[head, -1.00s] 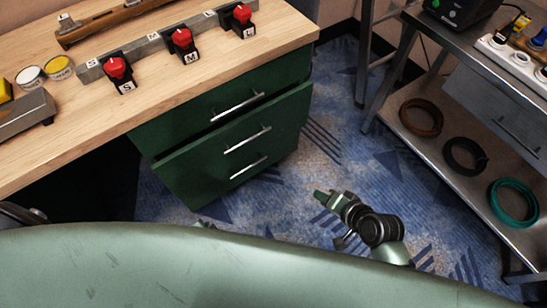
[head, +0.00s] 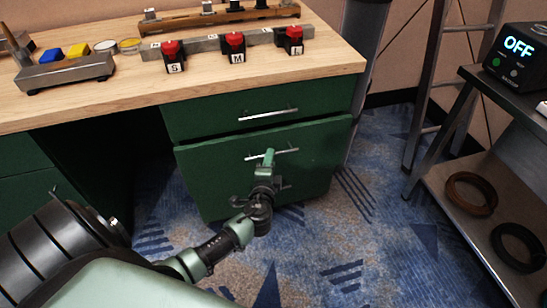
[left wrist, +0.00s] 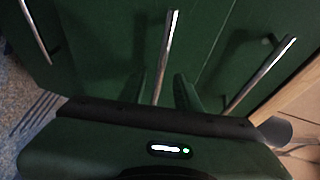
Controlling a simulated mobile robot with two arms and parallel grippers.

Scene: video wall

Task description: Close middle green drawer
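The green drawer cabinet stands under the wooden desk. Its middle drawer (head: 215,168) sticks out a little past the top drawer (head: 205,118), leaving a narrow dark gap above its front. The middle drawer's silver handle (head: 287,152) runs across the front; it also shows in the left wrist view (left wrist: 168,45). My left gripper (head: 268,158) is in front of the middle drawer at that handle. In the left wrist view its two fingers (left wrist: 160,92) are apart, one each side of the handle; contact cannot be told. My arm partly hides the lowest handle. My right gripper is out of view.
The desktop (head: 120,100) holds red switches (head: 234,42) marked S, M and L. A metal shelf unit (head: 460,185) with coiled cables stands at the right, and a ladder (head: 430,90) behind. Carpet (head: 345,235) is clear between cabinet and shelf.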

